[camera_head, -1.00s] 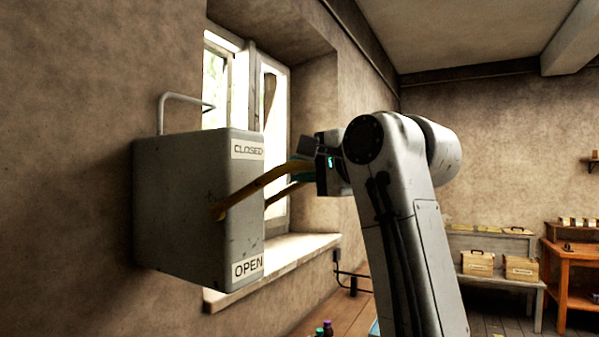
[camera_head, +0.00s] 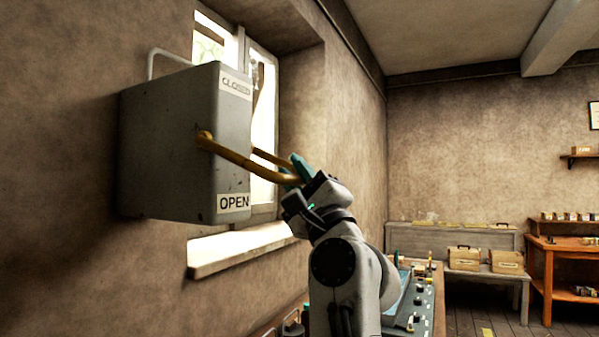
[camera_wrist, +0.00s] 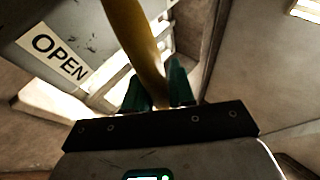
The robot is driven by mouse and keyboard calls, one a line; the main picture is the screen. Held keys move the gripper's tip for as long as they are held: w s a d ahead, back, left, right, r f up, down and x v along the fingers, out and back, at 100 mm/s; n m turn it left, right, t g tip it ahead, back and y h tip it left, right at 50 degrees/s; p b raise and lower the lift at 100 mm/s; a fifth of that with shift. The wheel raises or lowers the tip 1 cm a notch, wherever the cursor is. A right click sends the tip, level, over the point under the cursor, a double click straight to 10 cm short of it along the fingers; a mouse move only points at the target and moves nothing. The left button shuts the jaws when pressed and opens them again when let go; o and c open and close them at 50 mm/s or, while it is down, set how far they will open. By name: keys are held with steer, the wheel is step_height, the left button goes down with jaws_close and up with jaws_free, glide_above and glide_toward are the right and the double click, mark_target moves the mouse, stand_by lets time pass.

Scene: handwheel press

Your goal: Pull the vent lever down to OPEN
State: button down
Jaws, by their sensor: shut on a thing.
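The vent box (camera_head: 165,150) is a grey metal case on the wall at the left, with a CLOSED label (camera_head: 236,86) at the top and an OPEN label (camera_head: 234,203) at the bottom. The yellow vent lever (camera_head: 240,159) pivots on the box's side and slopes down to the right, its outer end near the height just above the OPEN label. My gripper (camera_head: 299,172) is shut on the lever's outer end. In the wrist view the teal fingers (camera_wrist: 160,90) sit on either side of the yellow lever (camera_wrist: 137,45), and the OPEN label (camera_wrist: 58,55) shows at the upper left.
A window with a pale sill (camera_head: 240,249) is behind the box and lever. A control panel (camera_head: 418,300) stands beyond my arm at lower right. A bench with cases (camera_head: 480,258) and an orange shelf (camera_head: 563,262) are farther back.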

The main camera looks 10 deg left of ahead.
steer(key=shift+w+a+f+b, duration=0.15)
steer(key=shift+a+f+b, duration=0.15)
steer(key=shift+f, duration=0.45)
steer(key=shift+w+a+f+b, duration=0.15)
steer(key=shift+a+f, duration=0.25)
steer(key=shift+f, duration=0.3)
steer(key=c, duration=1.1)
jaws_free()
steer(key=shift+o, duration=0.2)
steer(key=shift+s+f, duration=0.1)
